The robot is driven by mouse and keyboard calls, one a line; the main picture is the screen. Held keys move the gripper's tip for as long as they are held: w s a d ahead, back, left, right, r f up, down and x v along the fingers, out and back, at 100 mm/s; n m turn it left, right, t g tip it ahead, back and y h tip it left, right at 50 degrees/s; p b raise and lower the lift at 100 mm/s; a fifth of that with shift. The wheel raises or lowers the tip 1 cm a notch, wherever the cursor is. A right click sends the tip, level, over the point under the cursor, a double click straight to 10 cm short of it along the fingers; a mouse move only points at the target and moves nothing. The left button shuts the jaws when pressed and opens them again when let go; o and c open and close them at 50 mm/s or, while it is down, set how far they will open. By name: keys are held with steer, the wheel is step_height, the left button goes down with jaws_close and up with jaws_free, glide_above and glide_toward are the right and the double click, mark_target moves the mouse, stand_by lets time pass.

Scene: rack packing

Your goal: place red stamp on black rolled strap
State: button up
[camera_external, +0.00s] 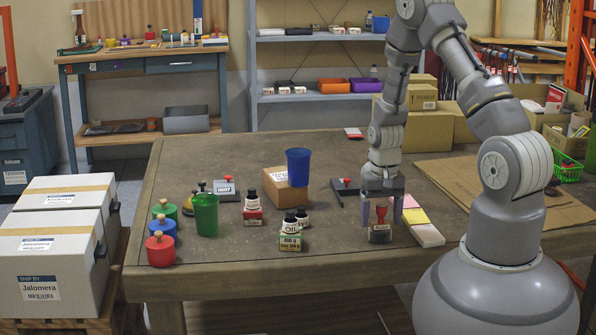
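A red stamp with a red handle (381,213) and a dark base with a pale label (380,235) stands upright near the front of the table, right of centre. My gripper (381,207) points straight down over it. Its two fingers are apart, one on each side of the handle, with a gap visible between fingers and handle. I cannot clearly identify the black rolled strap.
A stack of coloured paper pads (424,234) is close to the right of the stamp. Small bottles (290,240), a blue cup (298,167) on a box, a green cup (205,214) and coloured round weights (160,250) stand to the left. Cardboard (455,178) covers the right side.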

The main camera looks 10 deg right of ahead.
mark_target(382, 206)
steer(key=w+d+r+t+p, duration=0.1)
steer(key=w+d+r+t, duration=0.3)
steer(key=r, duration=1.1)
steer(key=w+a+r+t+y+p, duration=0.15)
steer(key=w+r, duration=0.35)
steer(key=r, duration=1)
steer(key=w+d+r+t+p, duration=0.25)
steer(key=w+r, duration=0.25)
steer(key=r, duration=1.1)
steer(key=s+d+r+t, duration=0.2)
steer(key=s+r, duration=0.1)
steer(key=r, duration=0.7)
steer(key=s+d+r+t+h, duration=0.1)
steer(key=s+d+r+t, duration=0.2)
steer(key=r, duration=0.8)
steer(key=s+d+r+t+b, duration=0.1)
steer(key=s+r, duration=0.4)
steer(key=r, duration=0.5)
steer(key=shift+d+r+t, duration=0.25)
steer(key=shift+d+t, duration=0.45)
steer(key=shift+d, duration=0.05)
steer(key=shift+h, duration=0.25)
step_height(382, 206, down, 6)
steer(key=b, duration=0.5)
steer(key=shift+r+b, duration=0.15)
steer(key=shift+b, duration=0.15)
